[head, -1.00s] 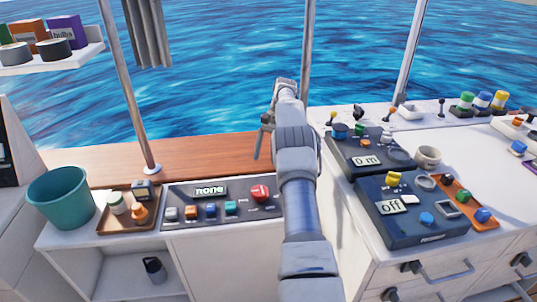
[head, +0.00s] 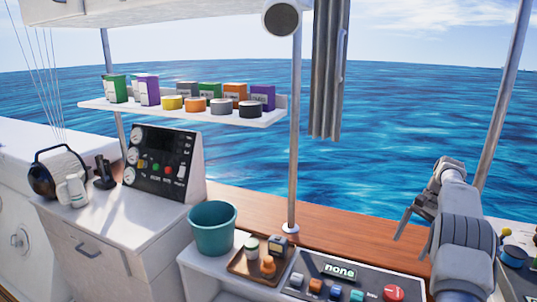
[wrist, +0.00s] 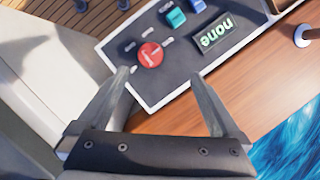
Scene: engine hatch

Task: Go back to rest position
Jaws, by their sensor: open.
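My gripper (head: 408,222) is at the right of the head view, at the end of my raised grey arm, over the wooden ledge. In the wrist view my gripper (wrist: 165,95) has its two fingers spread wide apart with nothing between them. Beyond the fingertips lies the dark control panel with a red button (wrist: 150,54) and a display reading "none" (wrist: 216,32). The same panel (head: 322,270) shows at the bottom of the head view. The fingers appear clear of it.
A teal bucket (head: 213,229) and a brown tray (head: 243,264) with small items stand left of the panel. A white shelf (head: 190,113) holds boxes and cans. A metal pole (head: 294,150) rises from the wooden ledge (head: 330,238). A gauge box (head: 160,160) stands at left.

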